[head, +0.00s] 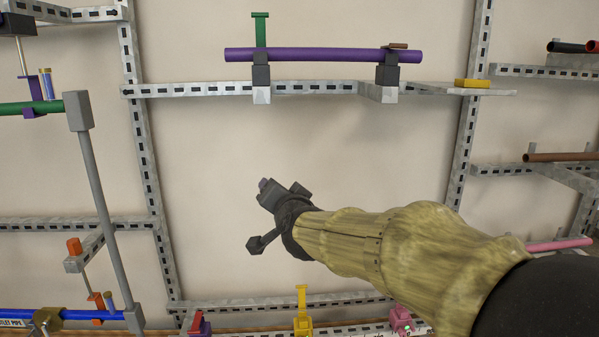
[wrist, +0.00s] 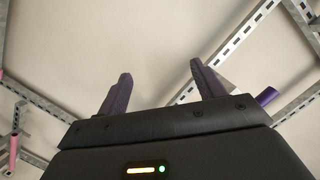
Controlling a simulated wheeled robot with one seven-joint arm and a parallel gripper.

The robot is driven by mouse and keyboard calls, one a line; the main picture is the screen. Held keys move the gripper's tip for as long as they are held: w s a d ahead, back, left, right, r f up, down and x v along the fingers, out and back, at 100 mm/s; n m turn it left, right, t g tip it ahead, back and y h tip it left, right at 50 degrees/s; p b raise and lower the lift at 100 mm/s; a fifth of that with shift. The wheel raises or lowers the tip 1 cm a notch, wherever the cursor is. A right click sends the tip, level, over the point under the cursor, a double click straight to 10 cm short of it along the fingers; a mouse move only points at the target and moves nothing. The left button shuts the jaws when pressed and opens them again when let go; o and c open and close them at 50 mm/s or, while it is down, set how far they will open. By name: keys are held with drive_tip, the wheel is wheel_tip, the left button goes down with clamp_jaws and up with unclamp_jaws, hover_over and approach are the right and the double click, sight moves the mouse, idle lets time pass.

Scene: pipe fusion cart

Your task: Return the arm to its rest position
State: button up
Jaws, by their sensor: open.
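My gripper (head: 268,190) is at the end of my arm, in front of the bare wall in the middle of the head view. My arm (head: 400,240) wears a yellowish sleeve and reaches in from the lower right. In the wrist view the two dark purple fingers of my gripper (wrist: 163,92) stand apart with nothing between them. The gripper is below the purple pipe (head: 320,54) and clear of it. The fingertips are small and partly hidden in the head view.
Slotted grey rails (head: 330,88) frame the space above, below and at both sides. A grey pipe (head: 103,205) stands at the left. A yellow block (head: 472,83) lies on the upper right shelf. A yellow clamp (head: 303,315) is below. Open space surrounds the gripper.

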drive_tip(key=s+d+f+n+g+h+b, duration=0.1)
drive_tip(key=s+d+f+n+g, duration=0.15)
drive_tip(key=d+f, duration=0.45)
drive_tip(key=s+d+f+n+g+h+b, duration=0.1)
drive_tip(key=s+d+f+g, duration=0.2)
drive_tip(key=f, duration=0.9)
drive_tip(key=s+d+f+n+g+h, duration=0.1)
drive_tip(key=s+d+f+g, duration=0.2)
drive_tip(key=s+f, duration=0.4)
drive_tip(key=s+d+f+n+g+b, duration=0.1)
drive_tip(key=s+d+f+g, duration=0.3)
drive_tip(key=s, duration=0.7)
wheel_tip(320, 180, down, 4)
drive_tip(key=shift+d+f+h+b, duration=0.1)
drive_tip(key=shift+d+h+b, duration=0.25)
drive_tip(key=shift+d, duration=0.65)
drive_tip(key=shift+c, duration=0.5)
